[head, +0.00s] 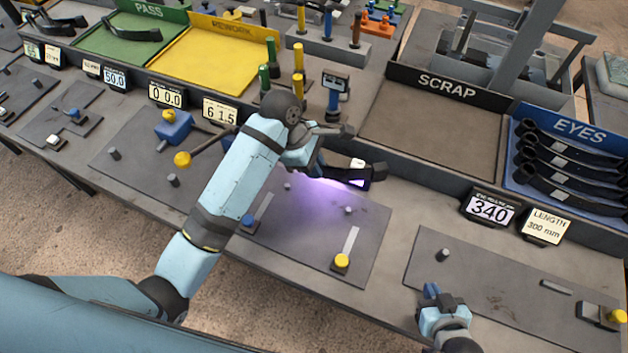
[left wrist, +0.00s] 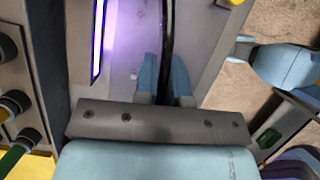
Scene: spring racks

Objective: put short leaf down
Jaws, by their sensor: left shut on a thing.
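The short leaf (head: 374,173), a dark curved spring strip, is held by my left gripper (head: 318,166) above the grey bench, beside a purple-lit spot. In the left wrist view the leaf (left wrist: 167,40) is a narrow black strip between the two blue fingers of my left gripper (left wrist: 165,80), which are shut on it. Part of the leaf is hidden by the gripper in the head view. My right gripper (head: 437,295) is low at the lower right, over the front of the bench, apart from the leaf; its finger opening is unclear.
A bare SCRAP tray (head: 425,130) lies behind the leaf. The blue EYES tray (head: 522,190) holds several dark leaves. A 340 display (head: 489,208) and a LENGTH 300 mm card (head: 546,226) stand in front. A plate with a yellow knob (head: 342,261) lies nearer.

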